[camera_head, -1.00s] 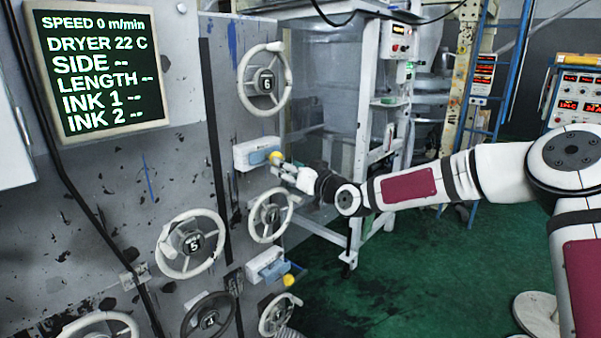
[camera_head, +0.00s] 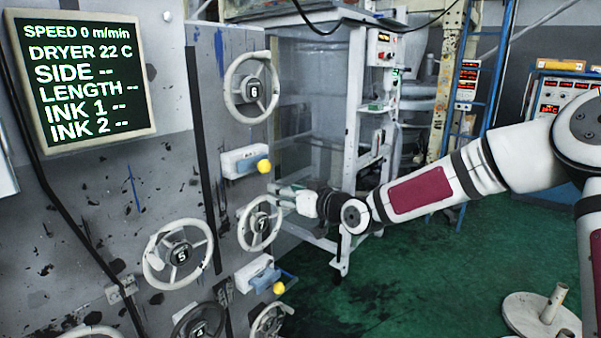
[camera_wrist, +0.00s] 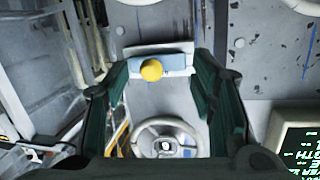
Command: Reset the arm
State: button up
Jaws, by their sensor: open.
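My gripper (camera_head: 282,192) is in front of the grey panel, its fingers pointing left near handwheel 7 (camera_head: 260,224). It is just below and right of the yellow knob (camera_head: 264,166) on the upper blue-and-white lever box (camera_head: 243,161). The wrist view, which is upside down, shows the fingers (camera_wrist: 160,75) spread wide with nothing held. That yellow knob (camera_wrist: 151,70) shows in the gap between them, farther off, with handwheel 6 (camera_wrist: 166,139) below it in the picture. The gripper appears apart from the knob and wheels.
Handwheel 6 (camera_head: 251,88) is above the upper lever, handwheel 5 (camera_head: 178,253) at lower left. A second lever with a yellow knob (camera_head: 278,288) sits below. A display (camera_head: 83,80) reads speed 0. A white frame (camera_head: 360,130) stands behind my gripper. Green floor (camera_head: 420,270) is open at right.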

jog(key=s+d+r+m+g+h, duration=0.15)
jog(key=s+d+g+h, duration=0.25)
jog(key=s+d+h, duration=1.05)
jog(key=s+d+r+m+g+y, duration=0.1)
jog(key=s+d, duration=0.3)
jog(key=s, duration=1)
jog(key=s+d+r+m+g+y, duration=0.1)
jog(key=s+d+m, duration=0.3)
jog(key=s, duration=1)
jog(key=shift+d+r+g+y, duration=0.25)
jog(key=shift+d+g+y, duration=0.15)
jog(key=shift+d+y, duration=0.35)
